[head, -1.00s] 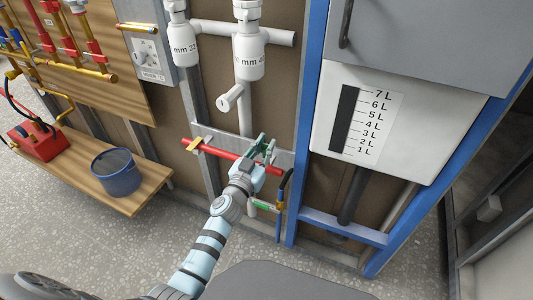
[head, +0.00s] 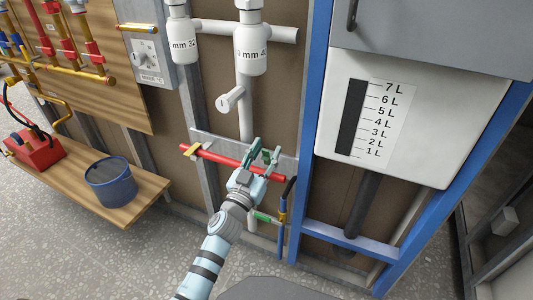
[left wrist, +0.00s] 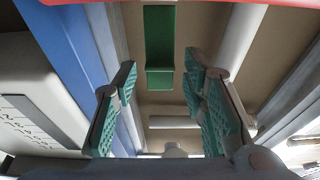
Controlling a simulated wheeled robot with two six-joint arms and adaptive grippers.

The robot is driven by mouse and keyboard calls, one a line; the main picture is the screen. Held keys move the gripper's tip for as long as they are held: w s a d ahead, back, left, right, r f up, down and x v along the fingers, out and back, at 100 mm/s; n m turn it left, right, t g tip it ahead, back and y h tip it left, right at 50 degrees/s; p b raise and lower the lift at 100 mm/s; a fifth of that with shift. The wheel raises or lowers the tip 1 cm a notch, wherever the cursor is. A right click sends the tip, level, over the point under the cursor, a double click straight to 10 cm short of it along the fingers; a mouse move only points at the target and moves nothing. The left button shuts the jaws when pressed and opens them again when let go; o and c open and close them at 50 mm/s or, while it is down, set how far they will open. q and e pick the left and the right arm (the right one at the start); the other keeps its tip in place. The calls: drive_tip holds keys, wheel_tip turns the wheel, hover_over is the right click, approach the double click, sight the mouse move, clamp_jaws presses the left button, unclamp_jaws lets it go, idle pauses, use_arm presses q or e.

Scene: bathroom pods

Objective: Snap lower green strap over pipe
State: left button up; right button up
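The red pipe (head: 215,154) runs across a grey plate low on the wall frame. It also crosses the top of the left wrist view (left wrist: 150,2). A flat green strap (left wrist: 160,42) with a bent lower edge shows between my fingers in the left wrist view, just below the pipe; it does not wrap the pipe on the side I see. My left gripper (head: 263,162) is in front of the pipe's right part. Its teal-padded fingers (left wrist: 160,105) are apart, with nothing clamped between them. In the head view the gripper hides much of the strap area. My right gripper is out of view.
A yellow clip (head: 193,149) sits on the pipe's left part. A valve with a green tag (head: 263,217) and a blue hose (head: 281,240) are close below the gripper. A blue post (head: 307,130) and white cistern (head: 400,130) stand right. A bench with a blue bucket (head: 112,183) stands left.

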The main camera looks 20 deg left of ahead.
use_arm(q)
drive_tip(key=v, duration=1.2)
